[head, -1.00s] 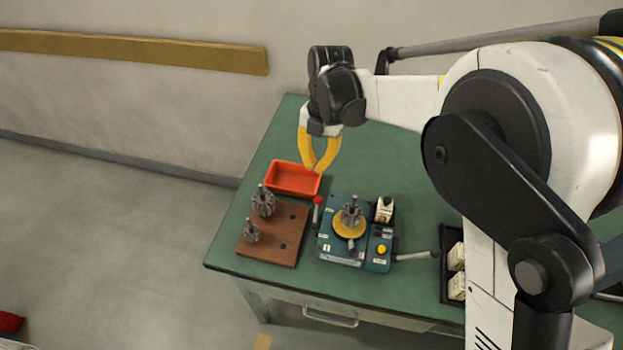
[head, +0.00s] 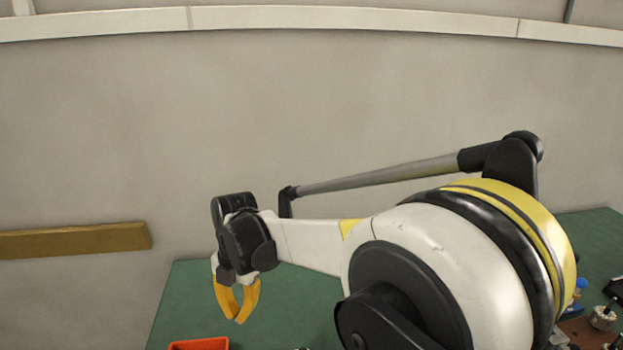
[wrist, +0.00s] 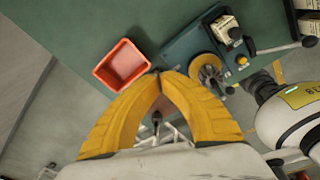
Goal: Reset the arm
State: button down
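My gripper (head: 240,320) hangs fingers down at the end of my white arm, over the green bench (head: 185,300). Its two yellow fingers meet at the tips, and nothing shows between them; the same gripper fills the lower middle of the wrist view (wrist: 159,74). An orange-red tray (wrist: 122,64) lies on the bench just left of the fingertips and looks empty. Only its rim shows at the bottom edge of the head view (head: 200,344). The fingertips look apart from tray and bench.
In the wrist view a blue winding machine (wrist: 184,48) with a yellow disc (wrist: 206,67) stands right of the fingertips, with a white box (wrist: 226,28) on it. A metal armature (head: 603,317) shows at the head view's lower right. A wall stands behind the bench.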

jog(key=s+d+r+m+t, duration=0.2)
jog(key=d+r+m, duration=0.3)
jog(key=d+m, duration=0.45)
jog(key=s+d+r+m+t, duration=0.2)
jog(key=d+r+m, duration=0.4)
jog(key=d, duration=0.7)
jog(key=s+d+f+m+t+b, duration=0.1)
jog(key=s+d+f+m+t, duration=0.1)
jog(key=s+d+m, duration=0.3)
jog(key=s+d+f+m+t, duration=0.1)
jog(key=s+d+m, duration=0.4)
jog(key=d+m, duration=0.5)
jog(key=shift+s+d+f+m+t+h+b, duration=0.25)
jog(key=shift+f+m+t+h+b, duration=0.2)
jog(key=shift+m, duration=0.7)
